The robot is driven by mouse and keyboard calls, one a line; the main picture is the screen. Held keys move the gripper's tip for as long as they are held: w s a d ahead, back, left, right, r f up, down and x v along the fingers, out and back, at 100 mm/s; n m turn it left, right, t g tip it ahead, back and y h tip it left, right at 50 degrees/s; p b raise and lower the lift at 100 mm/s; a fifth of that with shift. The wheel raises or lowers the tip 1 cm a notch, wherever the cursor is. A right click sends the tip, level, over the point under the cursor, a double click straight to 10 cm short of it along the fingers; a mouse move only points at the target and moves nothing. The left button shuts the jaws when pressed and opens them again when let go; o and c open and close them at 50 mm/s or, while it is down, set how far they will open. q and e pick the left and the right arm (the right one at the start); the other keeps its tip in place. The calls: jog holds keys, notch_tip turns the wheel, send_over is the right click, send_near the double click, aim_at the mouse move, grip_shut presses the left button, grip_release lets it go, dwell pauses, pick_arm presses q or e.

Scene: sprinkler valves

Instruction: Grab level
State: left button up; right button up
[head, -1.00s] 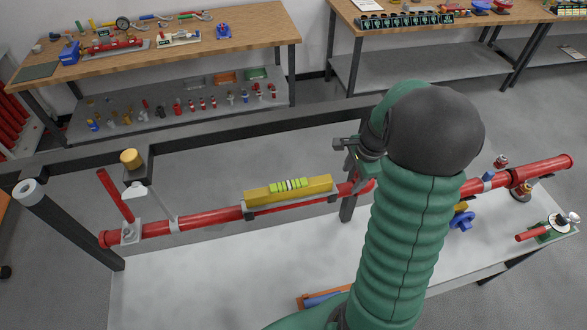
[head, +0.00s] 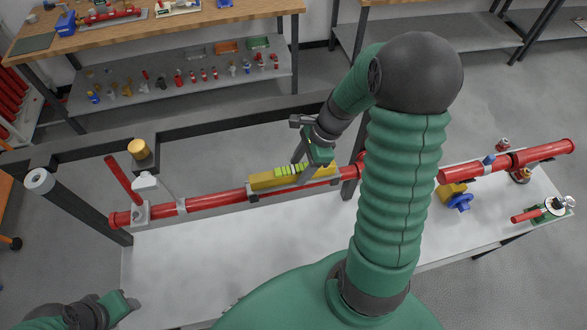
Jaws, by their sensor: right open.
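The level is a yellow bar (head: 262,181) with bright green-yellow vials along its middle. It lies along the top of the horizontal red pipe (head: 218,199). My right gripper (head: 302,160) is open, just above and over the right half of the level, and it hides part of that half. I cannot tell whether its fingers touch the level. My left gripper (head: 118,304) shows partly at the bottom left, low and far from the level; whether it is open is unclear.
A grey table (head: 190,262) lies below the pipe. A blue handwheel (head: 459,202) and a red-handled fitting (head: 540,212) are at the right. A dark rail (head: 210,133) runs behind the pipe.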

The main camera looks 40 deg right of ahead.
jog(key=shift+w+a+f+p, duration=0.4)
jog(key=shift+w+a+f, duration=0.15)
jog(key=shift+a, duration=0.2)
jog(key=shift+s+a, duration=0.2)
jog(key=shift+a, duration=0.05)
jog(key=shift+c, duration=0.3)
jog(key=shift+a+r, duration=0.1)
jog(key=shift+c, duration=1.3)
jog(key=shift+w, duration=0.15)
jog(key=c, duration=0.7)
grip_shut()
